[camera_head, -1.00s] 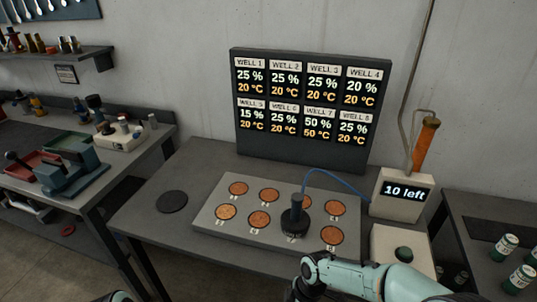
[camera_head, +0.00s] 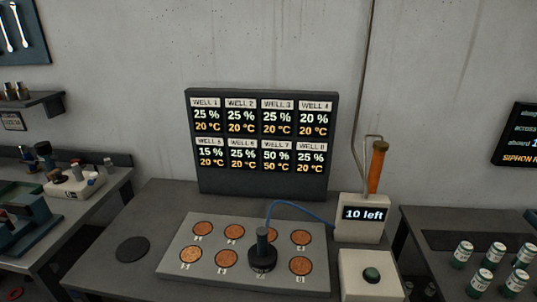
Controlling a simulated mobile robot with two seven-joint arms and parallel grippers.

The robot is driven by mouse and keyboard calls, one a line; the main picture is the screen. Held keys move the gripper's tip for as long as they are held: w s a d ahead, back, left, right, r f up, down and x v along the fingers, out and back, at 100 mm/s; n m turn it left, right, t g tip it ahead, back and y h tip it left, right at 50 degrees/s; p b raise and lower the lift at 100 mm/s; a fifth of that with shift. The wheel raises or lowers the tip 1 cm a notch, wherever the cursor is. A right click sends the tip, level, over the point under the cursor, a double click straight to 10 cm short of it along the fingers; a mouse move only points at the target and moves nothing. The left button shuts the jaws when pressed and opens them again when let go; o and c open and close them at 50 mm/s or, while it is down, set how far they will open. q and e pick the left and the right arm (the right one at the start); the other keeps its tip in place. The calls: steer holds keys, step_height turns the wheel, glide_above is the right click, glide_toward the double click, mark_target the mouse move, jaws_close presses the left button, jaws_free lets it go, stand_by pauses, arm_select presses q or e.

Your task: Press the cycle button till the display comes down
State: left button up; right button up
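A white box with a dark green round button (camera_head: 371,275) stands at the right front of the table. Behind it a pale counter box (camera_head: 361,214) reads "10 left". A dark display board (camera_head: 262,143) stands at the back of the table and shows eight wells; well 7 reads 50 % and 50 °C, most others 25 % and 20 °C. A grey plate (camera_head: 196,270) with copper discs lies in front of it. A black knobbed tool (camera_head: 263,252) with a blue cable sits on the plate. Neither of my grippers shows now.
A black round pad (camera_head: 133,249) lies at the table's left. Green-and-white cans (camera_head: 493,256) stand on a right-hand table. A part-cut screen (camera_head: 516,135) hangs at right. A bench with tools stands at left.

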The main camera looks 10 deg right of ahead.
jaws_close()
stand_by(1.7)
